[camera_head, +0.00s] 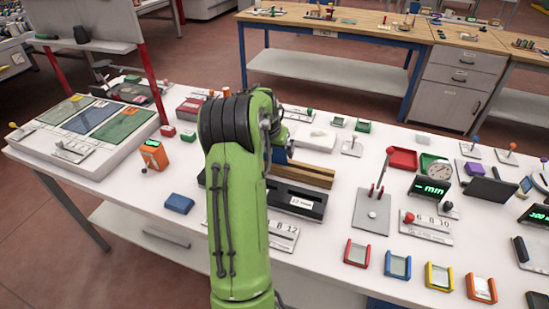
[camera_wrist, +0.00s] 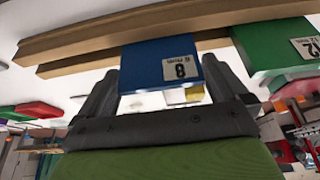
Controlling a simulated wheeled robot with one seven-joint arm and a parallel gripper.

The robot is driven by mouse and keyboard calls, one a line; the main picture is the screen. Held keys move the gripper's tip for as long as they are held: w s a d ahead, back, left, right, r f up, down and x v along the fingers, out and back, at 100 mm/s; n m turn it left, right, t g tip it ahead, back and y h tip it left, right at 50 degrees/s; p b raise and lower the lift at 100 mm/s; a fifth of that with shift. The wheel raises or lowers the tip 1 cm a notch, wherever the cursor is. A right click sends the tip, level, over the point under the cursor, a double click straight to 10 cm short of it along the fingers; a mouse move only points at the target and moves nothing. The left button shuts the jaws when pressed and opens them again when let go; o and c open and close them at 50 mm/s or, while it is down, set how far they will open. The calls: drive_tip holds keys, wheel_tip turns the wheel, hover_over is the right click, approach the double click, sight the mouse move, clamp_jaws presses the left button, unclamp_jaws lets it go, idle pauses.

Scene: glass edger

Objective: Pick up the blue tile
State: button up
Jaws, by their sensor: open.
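The blue tile (camera_wrist: 150,58), labelled 8, is in the wrist view, in front of two wooden rails. My gripper (camera_wrist: 163,76) is open, with one finger at each side of the tile's near part. I cannot tell whether the fingers touch it. In the head view my green arm hides most of the gripper. A small blue patch (camera_head: 290,150) shows just right of the arm above the wooden rails (camera_head: 302,172); it may be the tile.
A green tile (camera_wrist: 278,48) labelled 12 is close right of the blue one in the wrist view. A black holder (camera_head: 298,200) is by the rails. A lever stand (camera_head: 372,211) is to the right. A blue block (camera_head: 179,203) and an orange display (camera_head: 153,155) are left of my arm.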

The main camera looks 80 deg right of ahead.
drive_tip(key=shift+c, duration=0.2)
drive_tip(key=c, duration=1.2)
wheel_tip(320, 180, up, 10)
drive_tip(key=shift+f+p, duration=0.2)
drive_tip(key=shift+p, duration=1.05)
drive_tip(key=a+b, duration=0.2)
drive_tip(key=a, duration=0.2)
drive_tip(key=a+b, duration=0.2)
drive_tip(key=a, duration=0.1)
drive_tip(key=w+a+b, duration=0.1)
drive_tip(key=a+b, duration=0.1)
drive_tip(key=a, duration=0.2)
drive_tip(key=shift+a+r+b, duration=0.35)
